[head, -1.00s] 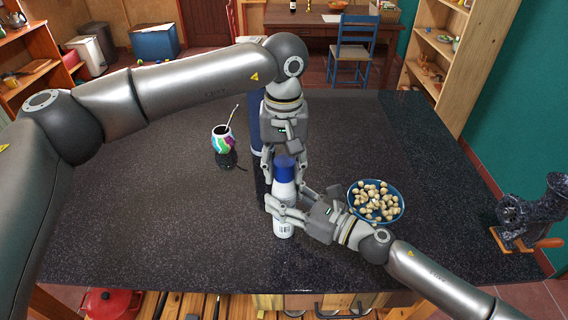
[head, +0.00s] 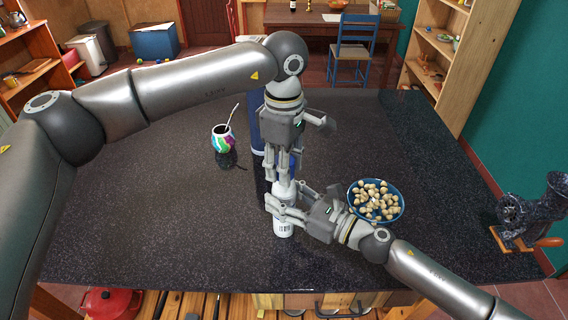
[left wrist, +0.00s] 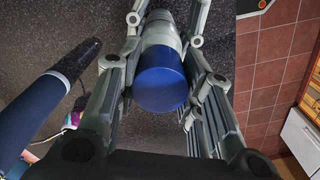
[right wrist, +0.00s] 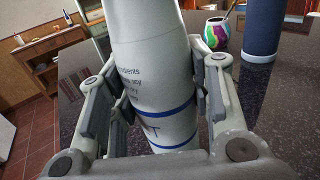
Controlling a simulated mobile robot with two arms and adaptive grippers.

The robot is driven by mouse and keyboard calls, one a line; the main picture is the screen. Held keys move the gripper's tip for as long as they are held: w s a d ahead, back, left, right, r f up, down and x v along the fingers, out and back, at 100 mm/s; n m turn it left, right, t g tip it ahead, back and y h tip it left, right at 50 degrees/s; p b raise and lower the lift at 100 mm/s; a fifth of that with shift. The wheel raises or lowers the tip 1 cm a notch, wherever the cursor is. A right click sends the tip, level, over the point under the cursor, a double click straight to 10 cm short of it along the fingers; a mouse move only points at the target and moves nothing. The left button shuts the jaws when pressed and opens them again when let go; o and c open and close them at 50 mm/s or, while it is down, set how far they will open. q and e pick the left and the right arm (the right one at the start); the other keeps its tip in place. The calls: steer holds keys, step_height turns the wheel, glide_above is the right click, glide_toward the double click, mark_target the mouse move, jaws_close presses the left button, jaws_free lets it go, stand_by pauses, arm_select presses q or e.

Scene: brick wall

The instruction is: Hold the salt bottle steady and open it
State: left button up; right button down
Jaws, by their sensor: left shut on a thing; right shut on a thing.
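The salt bottle (head: 284,228) stands upright on the dark counter, white with a blue cap (left wrist: 161,80). It also shows large in the right wrist view (right wrist: 152,65). My right gripper (head: 285,205) is shut around the white body from the right. My left gripper (head: 284,178) points down from above and is shut at the cap end. In the left wrist view the cap lies between its finger links, with the white body right behind it. In the head view the fingers mostly hide the cap, and I cannot tell whether it has turned loose.
A blue bowl of nuts (head: 351,206) is just right of my right gripper. A dark blue cylinder (head: 256,130) stands behind the left gripper. A colourful cup with a straw (head: 222,138) is to the left. A grinder (head: 530,212) sits at the right edge.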

arm_select(q)
steer(key=n, duration=0.5)
steer(key=shift+n, duration=0.3)
steer(key=n, duration=1)
steer(key=shift+r, duration=0.1)
steer(key=n, duration=1.5)
steer(key=shift+r, duration=0.2)
steer(key=shift+r, duration=0.9)
